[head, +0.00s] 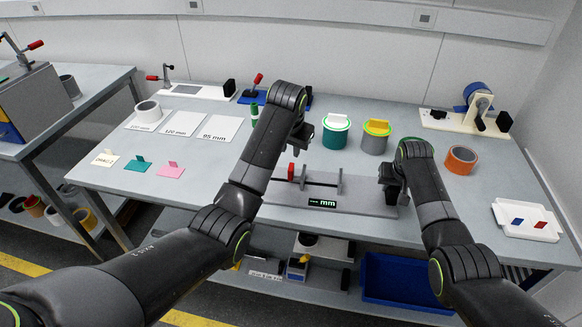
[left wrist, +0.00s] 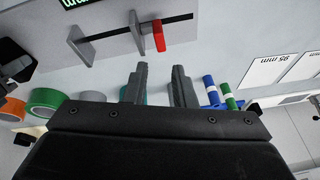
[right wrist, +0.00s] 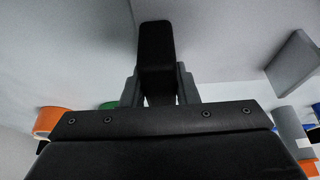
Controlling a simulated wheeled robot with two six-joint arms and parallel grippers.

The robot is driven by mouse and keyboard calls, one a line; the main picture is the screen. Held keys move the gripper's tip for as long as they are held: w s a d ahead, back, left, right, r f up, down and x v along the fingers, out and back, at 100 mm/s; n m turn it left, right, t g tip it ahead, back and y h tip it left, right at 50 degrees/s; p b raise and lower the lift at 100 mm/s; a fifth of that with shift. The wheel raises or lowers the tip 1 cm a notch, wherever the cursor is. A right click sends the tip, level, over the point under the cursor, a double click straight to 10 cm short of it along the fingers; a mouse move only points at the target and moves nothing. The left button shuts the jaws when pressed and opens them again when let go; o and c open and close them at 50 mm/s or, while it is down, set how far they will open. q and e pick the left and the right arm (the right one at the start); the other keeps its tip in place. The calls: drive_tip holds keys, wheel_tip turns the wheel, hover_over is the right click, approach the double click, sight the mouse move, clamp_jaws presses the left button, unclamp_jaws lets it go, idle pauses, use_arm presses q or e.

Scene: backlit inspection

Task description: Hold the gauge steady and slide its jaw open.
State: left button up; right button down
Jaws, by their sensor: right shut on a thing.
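The gauge (head: 284,196) is a grey bar near the table's front edge, with a dark rail, two upright grey jaws and a small display reading "--- mm" (head: 322,203). A red tab (head: 291,172) sits at the left jaw; it also shows in the left wrist view (left wrist: 158,36). My right gripper (head: 389,184) is shut on the black grip block (right wrist: 155,50) at the gauge's right end. My left gripper (head: 302,138) is open and empty, behind and above the red tab and apart from it. Its two fingers (left wrist: 158,85) have a clear gap between them.
Behind the gauge stand a green-and-white tin (head: 336,133) and a grey tin with a yellow top (head: 375,138). An orange ring (head: 461,160) and a white tray (head: 527,219) lie to the right. Size cards (head: 184,125) lie back left.

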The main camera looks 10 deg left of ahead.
sight(290, 167)
use_arm(q)
drive_tip(key=w+f+n, duration=0.1)
drive_tip(key=f, duration=0.2)
drive_tip(key=w+f+n, duration=0.1)
drive_tip(key=f, duration=0.3)
drive_tip(key=w+f+n, duration=0.1)
drive_tip(key=w+f, duration=0.1)
drive_tip(key=f, duration=0.2)
drive_tip(key=shift+a, duration=0.35)
drive_tip(key=shift+r, duration=0.1)
clamp_jaws()
